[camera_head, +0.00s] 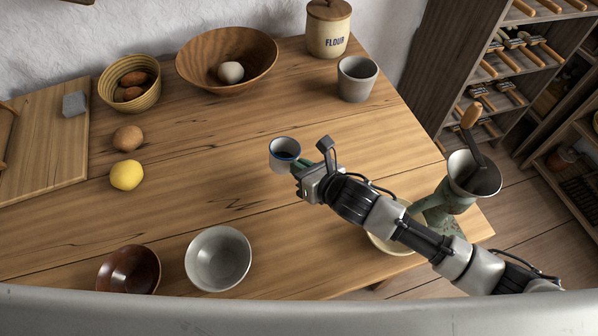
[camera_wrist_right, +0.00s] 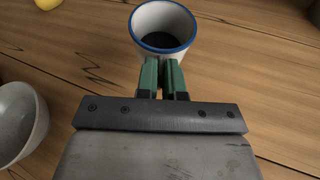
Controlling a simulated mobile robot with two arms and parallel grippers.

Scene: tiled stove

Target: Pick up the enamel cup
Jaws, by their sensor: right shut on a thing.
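The enamel cup (camera_head: 284,153) is white with a blue rim and a dark inside. It is upright over the middle of the wooden table. It also shows at the top of the right wrist view (camera_wrist_right: 161,29). My right gripper (camera_head: 299,164) reaches in from the right and is shut on the near side of the cup. In the right wrist view its two green fingers (camera_wrist_right: 165,72) are close together at the cup's near wall. What lies between the fingertips is hidden. I cannot tell whether the cup touches the table. My left gripper is not in view.
A grey bowl (camera_head: 218,258) and a brown bowl (camera_head: 128,271) stand at the near edge. A lemon (camera_head: 127,175) lies at left. A wooden bowl (camera_head: 204,56), a flour jar (camera_head: 328,28) and a grey cup (camera_head: 357,79) stand behind. A grinder (camera_head: 455,185) is at right.

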